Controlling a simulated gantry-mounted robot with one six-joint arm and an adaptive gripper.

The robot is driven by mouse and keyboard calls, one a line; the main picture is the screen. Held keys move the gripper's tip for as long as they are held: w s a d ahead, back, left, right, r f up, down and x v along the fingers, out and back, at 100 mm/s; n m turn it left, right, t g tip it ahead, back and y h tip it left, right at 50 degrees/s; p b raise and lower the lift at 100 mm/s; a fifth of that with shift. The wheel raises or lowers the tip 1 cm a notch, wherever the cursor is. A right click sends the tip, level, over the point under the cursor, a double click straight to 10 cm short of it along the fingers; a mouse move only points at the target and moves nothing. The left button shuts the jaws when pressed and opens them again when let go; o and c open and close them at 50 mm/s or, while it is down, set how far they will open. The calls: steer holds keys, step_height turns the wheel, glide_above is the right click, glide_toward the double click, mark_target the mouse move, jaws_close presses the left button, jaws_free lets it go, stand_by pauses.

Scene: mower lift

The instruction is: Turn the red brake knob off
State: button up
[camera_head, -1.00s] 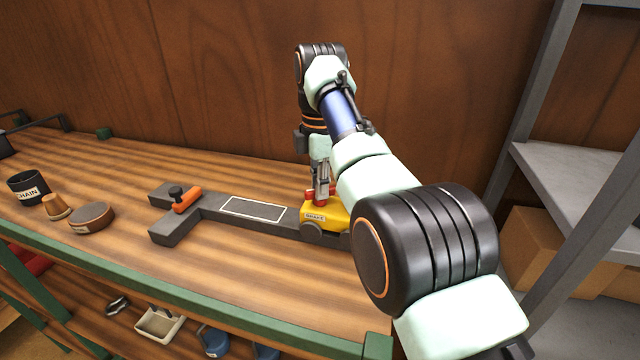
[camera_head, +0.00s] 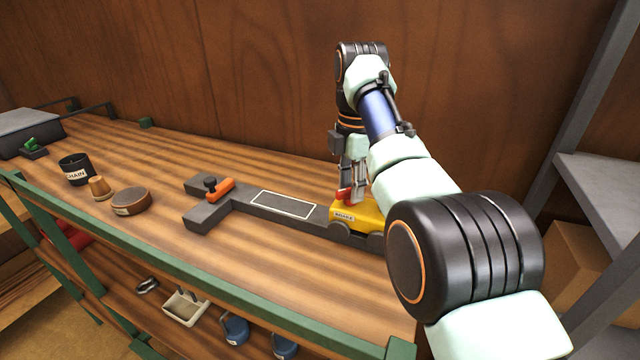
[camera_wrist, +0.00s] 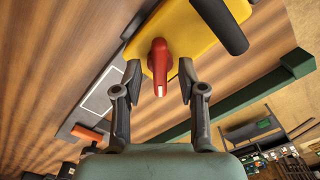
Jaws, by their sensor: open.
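The red brake knob (camera_wrist: 160,62) sits on top of a yellow mower body (camera_wrist: 190,30) and shows between my fingers in the wrist view. A white mark is on the knob's near end. In the head view the knob (camera_head: 343,194) is partly hidden by my gripper (camera_head: 354,188). The yellow body (camera_head: 365,216) sits at the right end of a dark grey track (camera_head: 238,206). In the wrist view my gripper (camera_wrist: 158,82) is open, with one finger on each side of the knob. I cannot tell whether either finger touches it.
An orange handle (camera_head: 220,190) with a black knob lies on the track's left part. A dark bar (camera_wrist: 220,24) rises from the yellow body. A black chain cup (camera_head: 76,170), a cork-coloured piece (camera_head: 100,188) and a round tin (camera_head: 132,201) stand left. A green rail (camera_head: 200,285) edges the bench.

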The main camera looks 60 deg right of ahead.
steer(key=m, duration=0.4)
steer(key=shift+m, duration=0.7)
step_height(320, 180, up, 9)
steer(key=p, duration=0.8)
steer(key=shift+f+p, duration=0.15)
steer(key=shift+p, duration=0.2)
steer(key=w+a+f+m+t+h+b, duration=0.1)
steer(key=w+a+f+m+t, duration=0.2)
steer(key=w, duration=0.5)
steer(key=w+a+f+m+h, duration=0.1)
steer(key=w+a+f+h, duration=0.1)
steer(key=w+f, duration=0.4)
steer(key=w+a+f+m+t, duration=0.2)
steer(key=w+a+m+t, duration=0.2)
steer(key=w+a, duration=0.6)
steer(key=shift+w+a+f+t+h, duration=0.15)
steer(key=shift+a+t+h, duration=0.25)
steer(key=shift+a, duration=1.55)
